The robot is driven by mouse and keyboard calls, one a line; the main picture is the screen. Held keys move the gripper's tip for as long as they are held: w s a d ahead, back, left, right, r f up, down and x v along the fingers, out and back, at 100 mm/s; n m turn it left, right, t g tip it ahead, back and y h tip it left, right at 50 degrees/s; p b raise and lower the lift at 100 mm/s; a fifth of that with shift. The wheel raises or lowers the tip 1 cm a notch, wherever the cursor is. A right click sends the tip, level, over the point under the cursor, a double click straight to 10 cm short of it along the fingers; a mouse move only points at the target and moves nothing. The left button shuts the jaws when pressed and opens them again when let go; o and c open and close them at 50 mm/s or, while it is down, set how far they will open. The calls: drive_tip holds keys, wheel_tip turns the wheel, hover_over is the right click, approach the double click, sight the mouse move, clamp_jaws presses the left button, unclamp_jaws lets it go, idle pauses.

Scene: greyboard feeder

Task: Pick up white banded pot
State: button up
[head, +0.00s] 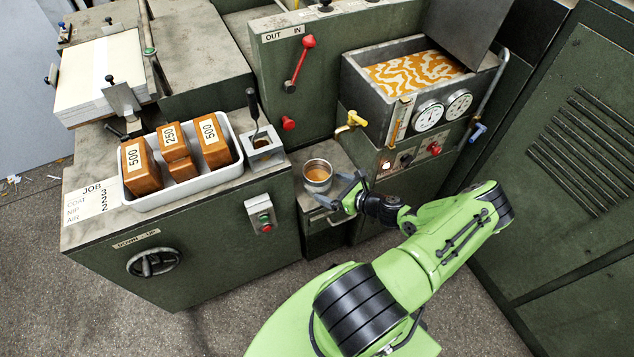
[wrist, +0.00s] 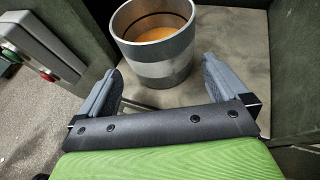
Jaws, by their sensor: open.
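The white banded pot (head: 317,182) is a grey metal pot with a paler band, standing upright on a low ledge below the tap. Amber liquid shows inside it. In the wrist view the pot (wrist: 158,68) stands just ahead of the fingers, near the middle of the gap. My gripper (head: 337,197) is open and empty at the pot's front right side. In the wrist view my gripper (wrist: 163,88) has one finger to each side of the pot's near lower part. I cannot tell whether either finger touches it.
A white tray (head: 190,196) with orange blocks stands on the cabinet to the left. A small metal holder (head: 265,152) with a dark-handled tool is at its right. A brass tap (head: 352,121) juts out above the ledge, under a bath of patterned liquid (head: 415,72). Cabinet walls flank the ledge.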

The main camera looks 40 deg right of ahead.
sight(328, 186)
drive_tip(key=b+x, duration=0.1)
drive_tip(key=x, duration=0.4)
drive_tip(key=shift+f+b, duration=0.2)
drive_tip(key=shift+b, duration=0.2)
drive_tip(key=shift+r, duration=0.15)
drive_tip(key=shift+c, duration=0.3)
drive_tip(key=c, duration=0.7)
drive_tip(key=shift+c, duration=1.1)
drive_tip(key=shift+r, duration=0.15)
